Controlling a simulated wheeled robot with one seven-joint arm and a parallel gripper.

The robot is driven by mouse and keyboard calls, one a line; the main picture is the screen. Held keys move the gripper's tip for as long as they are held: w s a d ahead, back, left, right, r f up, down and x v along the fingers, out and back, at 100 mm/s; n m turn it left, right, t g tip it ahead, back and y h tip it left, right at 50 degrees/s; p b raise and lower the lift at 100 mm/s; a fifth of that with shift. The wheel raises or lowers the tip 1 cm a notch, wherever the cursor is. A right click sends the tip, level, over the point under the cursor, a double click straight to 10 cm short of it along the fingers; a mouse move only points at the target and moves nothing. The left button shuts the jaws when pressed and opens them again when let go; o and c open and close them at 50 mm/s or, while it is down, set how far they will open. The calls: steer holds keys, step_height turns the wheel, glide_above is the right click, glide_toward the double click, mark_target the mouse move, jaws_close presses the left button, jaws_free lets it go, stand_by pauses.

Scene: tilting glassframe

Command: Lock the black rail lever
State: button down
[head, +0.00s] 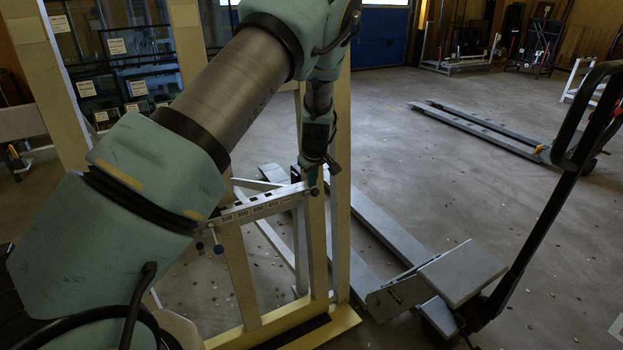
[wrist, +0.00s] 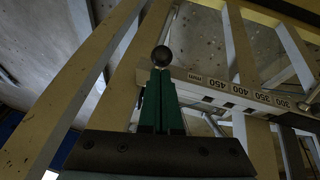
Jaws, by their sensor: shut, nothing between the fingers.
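A white rail with printed numbers (head: 255,206) runs across a yellow frame in the head view. It also crosses the wrist view (wrist: 240,97). A round black knob (wrist: 162,55), apparently the end of the black lever, stands near the rail's end in the wrist view, directly past my fingertips. The rest of the lever is hidden by my fingers. My gripper (wrist: 158,72) has green fingers pressed together with nothing between them. In the head view my gripper (head: 312,178) is at the rail's right end, by the frame post. I cannot tell whether the fingertips touch the knob.
Yellow upright posts (head: 340,160) stand close around my gripper. A pallet truck (head: 460,272) with a black handle stands at the right. The concrete floor behind is largely free.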

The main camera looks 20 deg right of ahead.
steer(key=shift+s+f, duration=0.1)
steer(key=shift+s+f+t+b, duration=0.2)
steer(key=shift+t+b, duration=0.1)
steer(key=shift+t, duration=0.1)
steer(key=shift+s+d+f+t+b, duration=0.15)
steer(key=shift+s+f+t+b, duration=0.4)
steer(key=shift+s+t+b, duration=0.15)
steer(key=s+f+t+b, duration=0.3)
steer(key=f+t+b, duration=0.2)
steer(key=b, duration=0.4)
steer(key=shift+f+m+t, duration=0.3)
steer(key=shift+f, duration=0.4)
steer(key=shift+d+r, duration=0.1)
steer(key=shift+r+p, duration=0.45)
steer(key=shift+r, duration=0.25)
